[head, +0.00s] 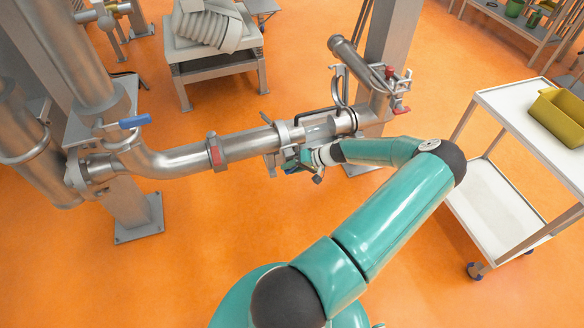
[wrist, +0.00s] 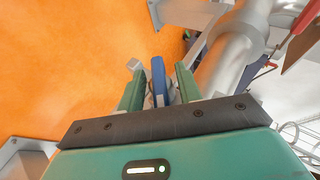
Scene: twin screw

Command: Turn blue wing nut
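The blue wing nut (wrist: 158,78) stands between the two green fingers of my gripper (wrist: 159,70) in the wrist view. A gap shows on each side of it, so the fingers are open around it and not pressed on it. In the head view my gripper (head: 297,162) is at the underside of the horizontal steel pipe, by a clamp near its middle. There the wing nut is too small and too covered to make out clearly.
The steel pipe (head: 185,160) runs across the scene, with a blue-handled valve (head: 135,121) at left and a red-handled fitting (head: 395,85) at right. A white cart (head: 500,195) with a yellow bin (head: 560,115) stands at right. Orange floor is clear at lower left.

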